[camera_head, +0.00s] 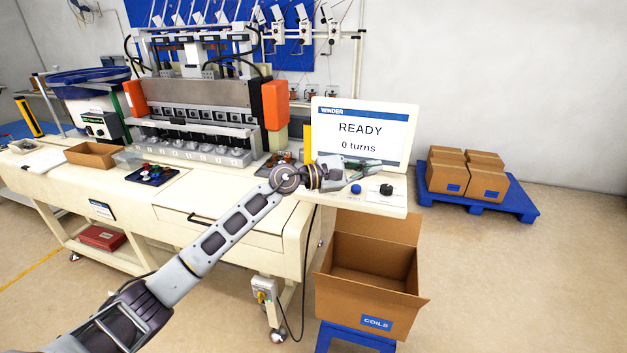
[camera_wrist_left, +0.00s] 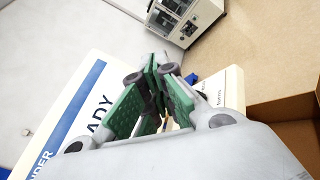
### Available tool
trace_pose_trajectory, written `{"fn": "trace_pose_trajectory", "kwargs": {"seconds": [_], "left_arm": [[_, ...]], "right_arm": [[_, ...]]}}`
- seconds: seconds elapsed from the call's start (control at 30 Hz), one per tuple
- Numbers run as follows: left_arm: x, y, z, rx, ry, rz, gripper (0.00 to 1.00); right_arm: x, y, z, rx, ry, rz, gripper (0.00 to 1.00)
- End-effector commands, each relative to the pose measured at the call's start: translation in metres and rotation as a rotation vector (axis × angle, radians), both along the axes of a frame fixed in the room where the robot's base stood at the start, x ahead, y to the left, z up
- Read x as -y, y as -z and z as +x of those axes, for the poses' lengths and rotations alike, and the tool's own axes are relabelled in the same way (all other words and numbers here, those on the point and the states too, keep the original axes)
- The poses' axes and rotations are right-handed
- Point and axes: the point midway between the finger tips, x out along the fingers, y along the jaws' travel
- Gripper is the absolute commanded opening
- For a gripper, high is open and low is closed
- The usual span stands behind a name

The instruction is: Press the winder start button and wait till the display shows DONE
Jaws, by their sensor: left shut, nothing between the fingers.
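The winder display (camera_head: 360,133) is a white panel with a blue header, standing at the right end of the bench; it reads READY and 0 turns. A blue button (camera_head: 356,188) and a black knob (camera_head: 386,189) sit on the shelf in front of it. My left gripper (camera_head: 372,166) is shut and empty, just above and behind the blue button in the picture, in front of the display's lower edge. In the left wrist view the green-padded fingers (camera_wrist_left: 155,95) are together, with the display (camera_wrist_left: 70,115) to their left. A bit of blue (camera_wrist_left: 191,78) shows beyond them. My right gripper is not in view.
An open cardboard box marked COILS (camera_head: 376,322) stands below the shelf. A blue pallet (camera_head: 478,199) with several boxes is at the right. The winding machine (camera_head: 200,110) fills the bench left of the display. A dark blue tray (camera_head: 152,182) holds small coloured parts.

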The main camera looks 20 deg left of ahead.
Motion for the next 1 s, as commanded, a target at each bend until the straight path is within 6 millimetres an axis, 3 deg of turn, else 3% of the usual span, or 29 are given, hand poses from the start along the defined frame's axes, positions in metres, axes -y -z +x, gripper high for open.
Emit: {"fn": "trace_pose_trajectory", "kwargs": {"seconds": [0.27,0.47,0.77,1.0], "left_arm": [[-0.014,0.004,0.016,0.194,0.03,0.359,0.0],[-0.036,0.006,0.031,0.312,0.045,0.617,0.0],[-0.087,0.001,0.056,0.441,0.061,1.001,0.0],[-0.139,-0.013,0.073,0.493,0.071,1.295,0.0]], "right_arm": [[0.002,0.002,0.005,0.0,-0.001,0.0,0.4],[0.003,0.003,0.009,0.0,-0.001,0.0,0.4],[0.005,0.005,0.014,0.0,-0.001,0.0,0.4],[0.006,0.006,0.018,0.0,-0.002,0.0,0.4]]}}
